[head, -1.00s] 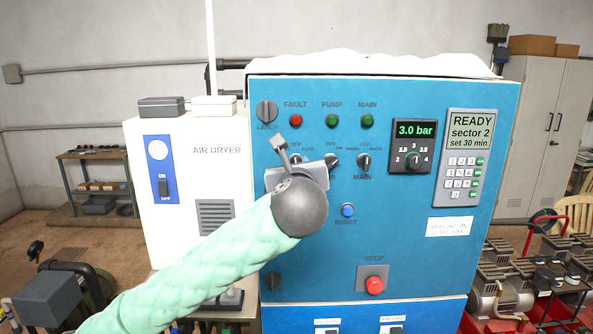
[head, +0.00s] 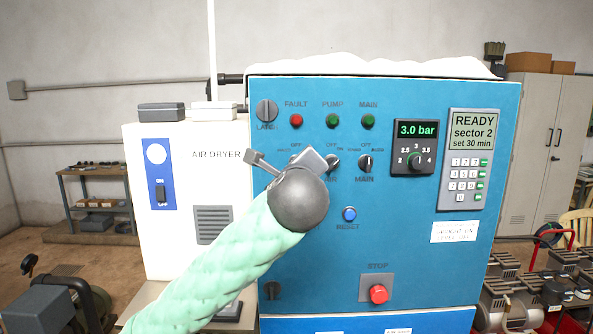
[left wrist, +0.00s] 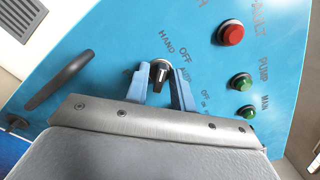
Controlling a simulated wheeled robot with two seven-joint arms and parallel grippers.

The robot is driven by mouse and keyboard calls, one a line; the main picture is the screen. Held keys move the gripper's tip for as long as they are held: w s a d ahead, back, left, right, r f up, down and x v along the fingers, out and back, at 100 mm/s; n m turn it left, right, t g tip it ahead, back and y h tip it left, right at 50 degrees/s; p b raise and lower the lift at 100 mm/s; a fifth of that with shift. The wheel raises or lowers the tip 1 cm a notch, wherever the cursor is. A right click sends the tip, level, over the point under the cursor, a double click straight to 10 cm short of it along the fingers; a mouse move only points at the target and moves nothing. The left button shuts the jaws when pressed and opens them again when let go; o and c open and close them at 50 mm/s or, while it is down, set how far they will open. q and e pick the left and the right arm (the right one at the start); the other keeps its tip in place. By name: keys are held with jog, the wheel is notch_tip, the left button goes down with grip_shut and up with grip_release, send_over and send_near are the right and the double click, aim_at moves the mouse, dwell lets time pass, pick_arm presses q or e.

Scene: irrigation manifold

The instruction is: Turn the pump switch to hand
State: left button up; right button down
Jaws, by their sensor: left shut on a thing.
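The pump switch (left wrist: 159,72) is a small dark rotary knob with a light mark, on the blue panel. HAND, OFF and AUTO are printed around it. In the left wrist view the two blue fingers of my left gripper (left wrist: 160,88) are shut on the knob, one on each side. Its light mark appears to face the HAND lettering, though it is small. In the head view the round wrist and tilted grey gripper body hide this knob and part of its lettering. My right gripper is in neither view.
Two similar selectors, a middle one (head: 333,162) and a right one (head: 366,163), sit close to the right of my gripper. Red fault lamp (head: 296,120), blue reset button (head: 349,214) and red stop button (head: 378,294) are nearby. A latch handle (left wrist: 60,80) sticks out.

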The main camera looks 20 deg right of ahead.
pick_arm(q)
jog(key=shift+r, duration=0.1)
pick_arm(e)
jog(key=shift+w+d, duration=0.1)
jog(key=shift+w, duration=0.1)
pick_arm(q)
jog(key=o, duration=0.6)
jog(key=shift+o, duration=0.2)
jog(key=shift+a, duration=0.1)
jog(key=shift+s, duration=0.1)
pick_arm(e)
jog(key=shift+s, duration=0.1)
